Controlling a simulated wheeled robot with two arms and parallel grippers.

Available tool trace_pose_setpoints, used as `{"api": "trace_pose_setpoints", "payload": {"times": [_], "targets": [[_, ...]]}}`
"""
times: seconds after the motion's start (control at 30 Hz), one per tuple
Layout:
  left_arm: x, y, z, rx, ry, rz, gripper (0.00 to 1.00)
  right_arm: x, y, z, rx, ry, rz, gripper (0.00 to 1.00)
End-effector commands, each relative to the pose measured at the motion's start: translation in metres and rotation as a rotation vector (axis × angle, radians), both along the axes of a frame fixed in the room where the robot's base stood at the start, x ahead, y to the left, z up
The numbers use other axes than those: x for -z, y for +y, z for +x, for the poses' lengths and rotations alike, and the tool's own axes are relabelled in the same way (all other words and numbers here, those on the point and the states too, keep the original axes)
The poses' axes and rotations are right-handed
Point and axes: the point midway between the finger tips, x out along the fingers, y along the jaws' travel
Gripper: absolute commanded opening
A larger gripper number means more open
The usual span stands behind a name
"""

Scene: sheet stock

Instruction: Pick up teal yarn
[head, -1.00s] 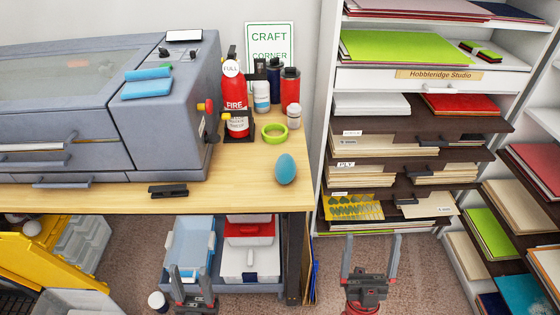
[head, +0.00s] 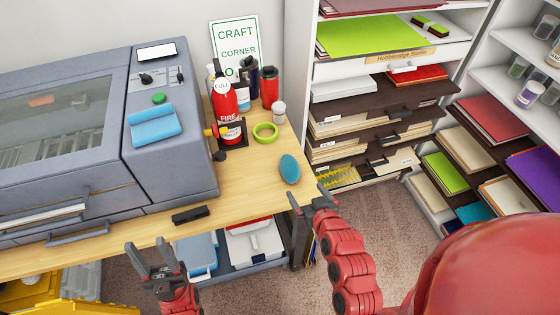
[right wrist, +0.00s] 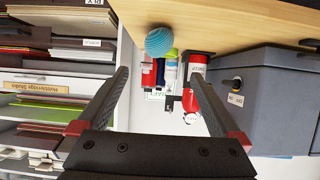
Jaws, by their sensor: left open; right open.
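The teal yarn (head: 289,169) is a small rounded ball on the wooden table (head: 255,190), near its right edge. In the right wrist view the yarn (right wrist: 159,42) sits beyond and between my fingertips, apart from them. My right gripper (head: 308,193) is open and empty at the table's right front corner, just short of the yarn. It also shows in the right wrist view (right wrist: 160,78). My left gripper (head: 147,246) is open and empty in front of the table's front edge, well left of the yarn.
A grey machine (head: 165,150) fills the table's left, with a black stapler-like item (head: 190,215) in front. Paper shelves (head: 375,125) stand to the right.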

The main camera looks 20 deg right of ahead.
Motion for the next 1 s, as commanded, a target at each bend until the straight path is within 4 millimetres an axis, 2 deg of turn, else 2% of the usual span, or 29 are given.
{"api": "trace_pose_setpoints", "payload": {"times": [0.33, 0.47, 0.5, 0.6, 0.8, 1.0], "targets": [[0.066, 0.0, 0.0, 0.0, 0.001, 0.0, 0.5, 0.029, 0.002, 0.044, -0.002, -0.007, 0.0, 1.0], [0.074, 0.0, 0.0, 0.0, 0.0, 0.0, 0.5, 0.037, 0.003, 0.069, -0.003, -0.005, 0.001, 1.0], [0.061, 0.0, 0.0, 0.0, 0.001, 0.0, 0.5, 0.032, 0.003, 0.073, -0.002, 0.001, 0.001, 1.0], [0.054, 0.0, 0.0, 0.0, 0.0, 0.0, 0.5, 0.039, 0.003, 0.086, -0.002, 0.003, 0.001, 1.0], [0.047, 0.0, 0.0, 0.0, 0.0, 0.0, 0.5, 0.049, 0.004, 0.105, -0.001, 0.0, 0.0, 1.0], [0.043, 0.0, 0.0, 0.0, 0.0, 0.0, 0.5, 0.053, 0.004, 0.111, -0.001, 0.002, 0.0, 1.0]]}}
